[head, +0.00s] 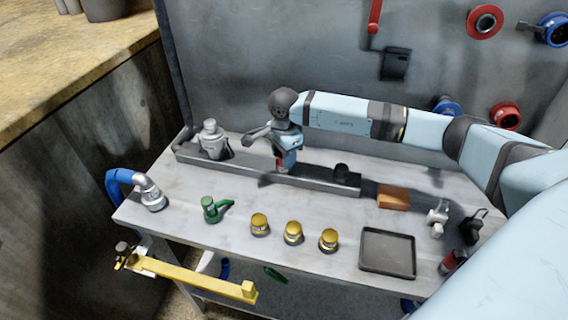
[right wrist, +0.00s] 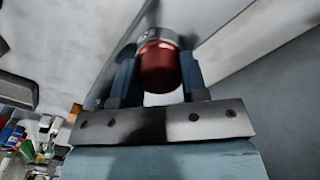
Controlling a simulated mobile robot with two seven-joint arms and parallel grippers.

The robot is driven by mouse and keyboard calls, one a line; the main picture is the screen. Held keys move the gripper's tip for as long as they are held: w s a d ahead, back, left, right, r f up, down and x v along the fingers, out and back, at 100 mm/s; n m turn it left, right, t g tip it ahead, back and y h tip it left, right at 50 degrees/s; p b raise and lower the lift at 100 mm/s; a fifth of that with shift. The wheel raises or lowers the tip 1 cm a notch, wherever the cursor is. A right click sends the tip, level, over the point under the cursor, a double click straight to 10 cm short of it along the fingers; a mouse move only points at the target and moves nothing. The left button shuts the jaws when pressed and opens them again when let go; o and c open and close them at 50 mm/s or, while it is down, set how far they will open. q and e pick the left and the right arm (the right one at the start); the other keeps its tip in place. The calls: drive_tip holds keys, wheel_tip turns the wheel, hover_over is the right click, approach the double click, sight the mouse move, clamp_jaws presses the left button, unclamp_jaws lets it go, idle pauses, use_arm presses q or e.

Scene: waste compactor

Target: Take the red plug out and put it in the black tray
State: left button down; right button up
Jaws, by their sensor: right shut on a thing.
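The red plug (right wrist: 160,68) sits between the two fingers of my right gripper (right wrist: 158,80), its red body facing the wrist camera and a grey collar beyond it. In the head view my right gripper (head: 287,157) points down over the grey rail (head: 315,182) at the back of the table, with a little red of the plug (head: 281,154) showing. The plug's lower end is at the rail; I cannot tell whether it is still seated there. The black tray (head: 388,254) lies empty at the table's front right. My left gripper is not in view.
A grey wall rises behind.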

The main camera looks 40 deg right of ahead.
drive_tip(key=shift+n, duration=0.6)
drive_tip(key=shift+f+n+b, duration=0.15)
drive_tip(key=shift+n+b, duration=0.8)
drive_tip(key=shift+n, duration=0.05)
drive_tip(key=shift+n+b, duration=0.6)
drive_tip(key=shift+n, duration=1)
